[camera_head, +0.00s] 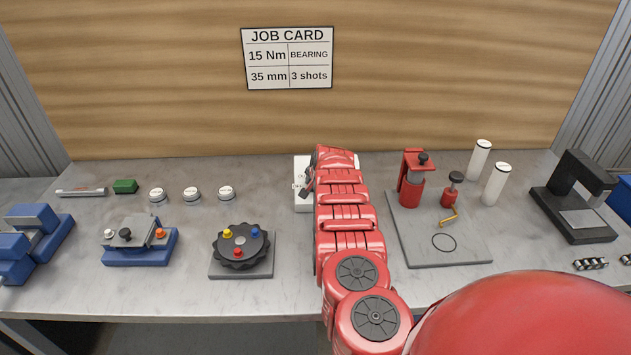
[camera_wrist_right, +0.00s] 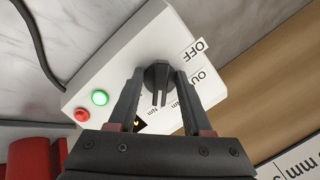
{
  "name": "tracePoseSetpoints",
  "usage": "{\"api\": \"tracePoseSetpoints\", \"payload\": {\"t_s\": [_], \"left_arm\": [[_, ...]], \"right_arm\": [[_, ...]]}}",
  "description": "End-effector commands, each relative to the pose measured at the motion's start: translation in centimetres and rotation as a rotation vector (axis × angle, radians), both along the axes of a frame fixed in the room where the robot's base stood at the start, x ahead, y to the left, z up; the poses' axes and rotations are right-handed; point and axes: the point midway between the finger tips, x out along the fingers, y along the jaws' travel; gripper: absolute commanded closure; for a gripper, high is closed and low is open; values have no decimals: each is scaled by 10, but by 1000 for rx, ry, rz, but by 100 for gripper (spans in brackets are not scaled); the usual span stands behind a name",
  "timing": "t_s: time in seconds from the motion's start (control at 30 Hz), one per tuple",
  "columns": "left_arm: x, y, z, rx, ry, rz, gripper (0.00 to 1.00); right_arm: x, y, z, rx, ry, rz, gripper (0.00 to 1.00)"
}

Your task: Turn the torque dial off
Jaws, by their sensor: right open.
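The torque dial (camera_wrist_right: 157,76) is a black knob with a raised grip bar on a white box (camera_wrist_right: 115,58). In the right wrist view an OFF label (camera_wrist_right: 197,48) sits up and right of it, with other partly covered labels beside it. My right gripper (camera_wrist_right: 160,84) is open, with one finger on each side of the dial; I cannot tell whether they touch it. In the head view the white box (camera_head: 302,205) stands at the back middle of the bench, and my right arm covers the dial and gripper. My left gripper is not in view.
A lit green button (camera_wrist_right: 100,97) and a red button (camera_wrist_right: 82,115) sit on the box. A black cable leaves it. Left stands a round black fixture (camera_head: 240,262); right, a grey plate (camera_head: 420,250) carries a red press (camera_head: 411,185). A job card (camera_head: 289,58) hangs behind.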

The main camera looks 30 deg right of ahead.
Motion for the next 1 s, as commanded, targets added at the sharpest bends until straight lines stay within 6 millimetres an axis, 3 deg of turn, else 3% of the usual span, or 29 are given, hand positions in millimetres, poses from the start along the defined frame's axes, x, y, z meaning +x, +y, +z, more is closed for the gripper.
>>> {"api": "tracePoseSetpoints", "payload": {"t_s": [0.23, 0.5, 1.0], "left_arm": [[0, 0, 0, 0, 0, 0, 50], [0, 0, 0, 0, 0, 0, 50], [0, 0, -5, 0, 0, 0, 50]], "right_arm": [[0, 0, -1, -1, -1, 0, 50], [0, 0, 0, -1, -1, 0, 99], [1, 0, -2, -21, 9, 26, 100]]}}
